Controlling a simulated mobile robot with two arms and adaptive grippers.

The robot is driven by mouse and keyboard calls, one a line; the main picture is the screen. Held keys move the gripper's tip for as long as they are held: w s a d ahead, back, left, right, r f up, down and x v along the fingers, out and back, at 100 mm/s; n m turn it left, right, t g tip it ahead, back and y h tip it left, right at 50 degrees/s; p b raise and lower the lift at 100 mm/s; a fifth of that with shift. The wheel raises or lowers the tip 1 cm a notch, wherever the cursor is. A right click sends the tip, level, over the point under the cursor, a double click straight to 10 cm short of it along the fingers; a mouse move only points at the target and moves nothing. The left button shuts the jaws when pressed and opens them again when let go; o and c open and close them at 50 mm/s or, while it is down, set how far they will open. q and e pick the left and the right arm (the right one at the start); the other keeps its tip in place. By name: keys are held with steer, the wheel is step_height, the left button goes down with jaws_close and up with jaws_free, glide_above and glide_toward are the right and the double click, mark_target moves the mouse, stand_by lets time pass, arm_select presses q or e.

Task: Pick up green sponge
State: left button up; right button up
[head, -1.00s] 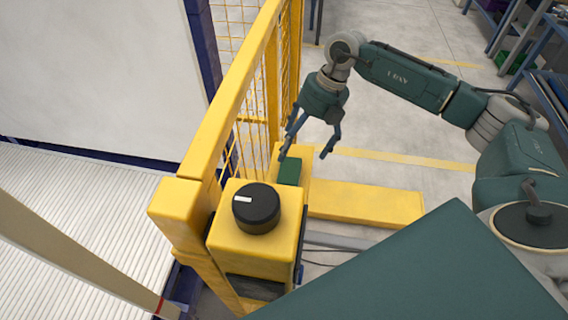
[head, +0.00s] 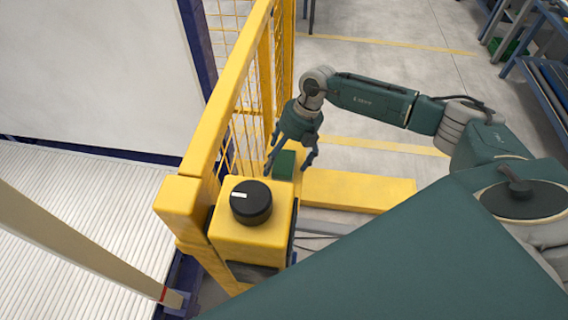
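The green sponge (head: 284,166) is a small dark green block on a yellow surface behind the black knob. My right gripper (head: 290,167) points down with its fingers spread. In the picture one finger is at the left of the sponge and the other at its right. The sponge shows between and below the fingers; I cannot tell whether they touch it or how high they are above it. My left gripper is not in view.
A yellow box with a black knob (head: 251,203) stands in front of the sponge. A yellow mesh fence (head: 222,110) runs close along the left. A low yellow beam (head: 355,190) lies at the right. Grey floor (head: 400,65) is open beyond.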

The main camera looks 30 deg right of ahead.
mark_target(282, 160)
steer(key=c, duration=1.1)
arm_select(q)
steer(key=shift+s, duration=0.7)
arm_select(e)
steer(key=shift+o, duration=0.2)
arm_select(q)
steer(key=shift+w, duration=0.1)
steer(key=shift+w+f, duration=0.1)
arm_select(e)
steer(key=shift+r, duration=0.15)
steer(key=shift+r, duration=0.35)
step_height(282, 160, up, 18)
steer(key=b, duration=0.4)
steer(key=shift+c, duration=0.2)
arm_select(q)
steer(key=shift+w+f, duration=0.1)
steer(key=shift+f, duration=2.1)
arm_select(e)
steer(key=shift+r, duration=0.55)
